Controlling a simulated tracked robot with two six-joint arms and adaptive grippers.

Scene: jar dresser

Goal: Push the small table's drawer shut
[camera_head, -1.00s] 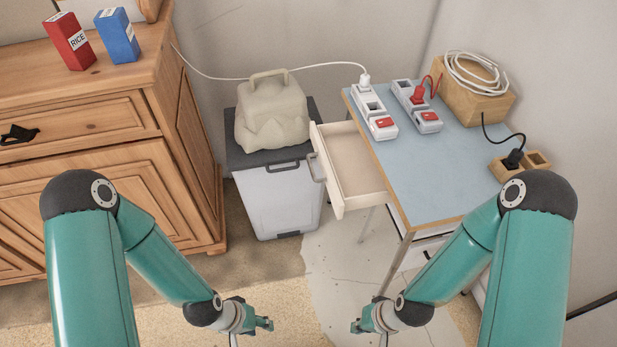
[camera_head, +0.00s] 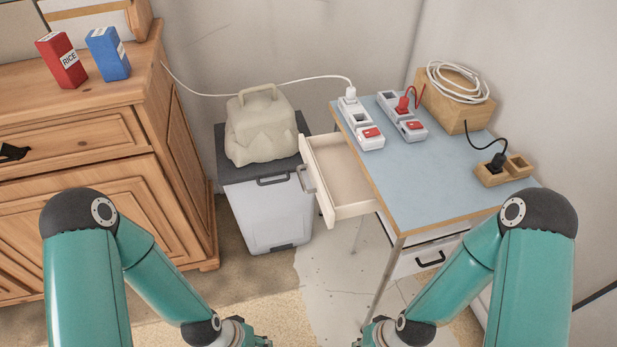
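The small table (camera_head: 415,188) has a blue top with a wooden edge and stands right of centre. Its upper drawer (camera_head: 343,178) is pulled out to the left, empty inside, with a grey handle (camera_head: 306,178) on its white front. A second drawer front with a dark handle (camera_head: 430,259) shows lower on the table's near side. My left gripper (camera_head: 262,343) is at the bottom edge, mostly cut off, left of the table. My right gripper (camera_head: 360,342) is also mostly cut off at the bottom, near a table leg. Neither touches the drawer.
A grey-lidded white bin (camera_head: 268,210) with a beige bag (camera_head: 260,128) stands close left of the open drawer. Power strips (camera_head: 362,128) and a wooden box (camera_head: 450,108) with coiled cable are on the table. A wooden dresser (camera_head: 90,140) stands left. Floor between is clear.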

